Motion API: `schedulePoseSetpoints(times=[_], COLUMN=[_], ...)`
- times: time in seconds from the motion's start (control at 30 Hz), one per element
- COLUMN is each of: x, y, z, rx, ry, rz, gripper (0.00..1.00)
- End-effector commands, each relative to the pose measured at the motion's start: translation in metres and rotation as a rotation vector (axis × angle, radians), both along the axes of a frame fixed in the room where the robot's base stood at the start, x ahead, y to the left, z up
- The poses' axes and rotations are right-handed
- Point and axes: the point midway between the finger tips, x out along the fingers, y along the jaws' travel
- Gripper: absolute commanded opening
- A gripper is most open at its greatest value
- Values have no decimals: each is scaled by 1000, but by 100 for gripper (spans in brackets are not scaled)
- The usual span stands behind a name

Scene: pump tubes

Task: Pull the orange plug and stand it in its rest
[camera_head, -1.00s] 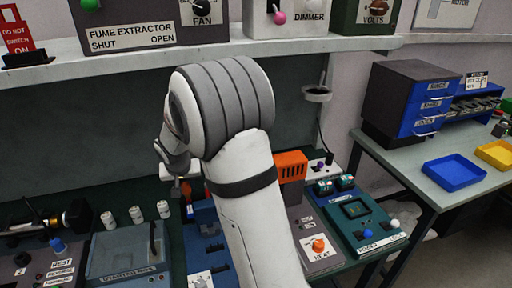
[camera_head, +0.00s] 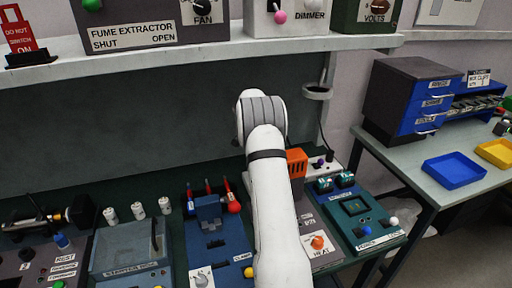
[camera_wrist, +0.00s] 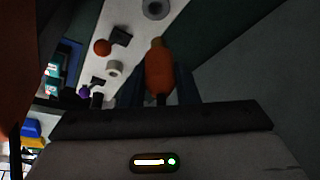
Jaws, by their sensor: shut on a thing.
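The orange plug (camera_wrist: 159,73) is in the wrist view, between the two dark fingers of my gripper (camera_wrist: 160,88). The gripper is shut on it. A tan tip shows at the plug's upper end in that view. Behind it runs a white strip (camera_wrist: 135,18) with a grey ring (camera_wrist: 155,8), a pale ring (camera_wrist: 115,68), an orange ball and dark blocks. I cannot tell which of these is the plug's rest, or whether the plug touches the strip. In the head view my arm hides the gripper and the plug. The strip's right end (camera_head: 329,168) shows there.
An orange slotted box (camera_head: 297,160) stands right beside my arm. A blue fixture (camera_head: 209,208) with red-handled tools stands to the left. A ring holder (camera_head: 317,92) juts from the wall with a hanging cord. A shelf (camera_head: 200,52) crosses above. Control panels fill the front bench.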

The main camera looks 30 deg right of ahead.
Motion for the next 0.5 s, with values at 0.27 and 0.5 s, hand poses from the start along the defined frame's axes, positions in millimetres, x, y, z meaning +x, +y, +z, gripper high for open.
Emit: schedulePoseSetpoints(times=[0.27, 0.5], x=[0, -1], y=[1, 2], z=[0, -3], rx=[0, 0], ry=[0, 0], rz=[1, 1], gripper=[0, 0])
